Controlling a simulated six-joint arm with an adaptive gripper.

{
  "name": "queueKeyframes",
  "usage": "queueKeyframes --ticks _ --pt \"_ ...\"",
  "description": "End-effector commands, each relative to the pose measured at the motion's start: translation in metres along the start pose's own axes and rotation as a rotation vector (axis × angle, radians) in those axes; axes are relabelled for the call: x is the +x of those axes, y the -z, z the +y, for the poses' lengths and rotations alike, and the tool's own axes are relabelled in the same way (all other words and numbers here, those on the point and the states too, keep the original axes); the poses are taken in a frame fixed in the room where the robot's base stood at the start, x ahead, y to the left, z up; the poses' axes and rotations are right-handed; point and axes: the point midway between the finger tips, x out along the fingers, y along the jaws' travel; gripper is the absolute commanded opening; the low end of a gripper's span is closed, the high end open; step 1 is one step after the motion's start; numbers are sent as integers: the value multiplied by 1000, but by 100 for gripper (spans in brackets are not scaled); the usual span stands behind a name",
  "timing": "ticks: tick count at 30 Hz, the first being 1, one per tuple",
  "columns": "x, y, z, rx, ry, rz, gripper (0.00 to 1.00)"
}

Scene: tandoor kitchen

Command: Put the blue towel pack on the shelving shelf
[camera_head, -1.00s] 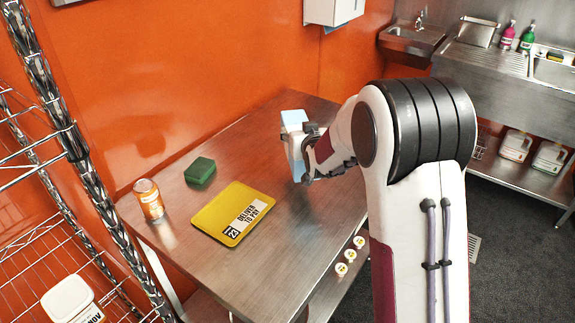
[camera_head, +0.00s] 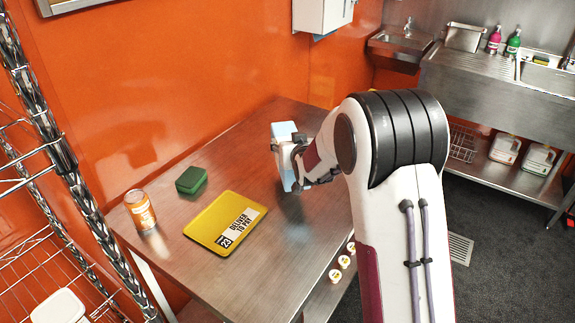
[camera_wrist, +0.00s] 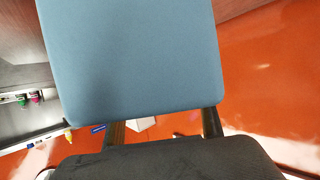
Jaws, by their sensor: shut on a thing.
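The blue towel pack (camera_head: 283,134) is a pale blue upright block over the far part of the steel table. My gripper (camera_head: 298,165) is shut on it from the right, and my arm hides part of it. In the wrist view the blue pack (camera_wrist: 135,60) fills the upper middle, between the fingers. I cannot tell how high its lower edge is above the table. The wire shelving (camera_head: 60,140) stands at the left edge, with chrome posts and wire shelves, only partly in view.
A white tub (camera_head: 58,307) sits on a lower wire shelf. A sink unit (camera_head: 500,85) is at the back right. An orange wall borders the table.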

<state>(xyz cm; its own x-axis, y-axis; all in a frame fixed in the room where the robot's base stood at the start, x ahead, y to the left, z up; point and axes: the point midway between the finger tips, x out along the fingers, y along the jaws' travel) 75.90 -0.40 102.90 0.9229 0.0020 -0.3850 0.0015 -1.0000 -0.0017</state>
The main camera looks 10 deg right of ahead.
Motion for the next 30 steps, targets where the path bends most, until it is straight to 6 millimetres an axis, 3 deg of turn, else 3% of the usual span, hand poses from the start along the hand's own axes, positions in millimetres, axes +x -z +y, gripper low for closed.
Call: queueKeyframes --ticks 6,22,30 --pt "11 -26 0 0 0 0 22" --pt "15 -34 0 0 0 2 22" --pt "24 -57 0 0 0 0 22"
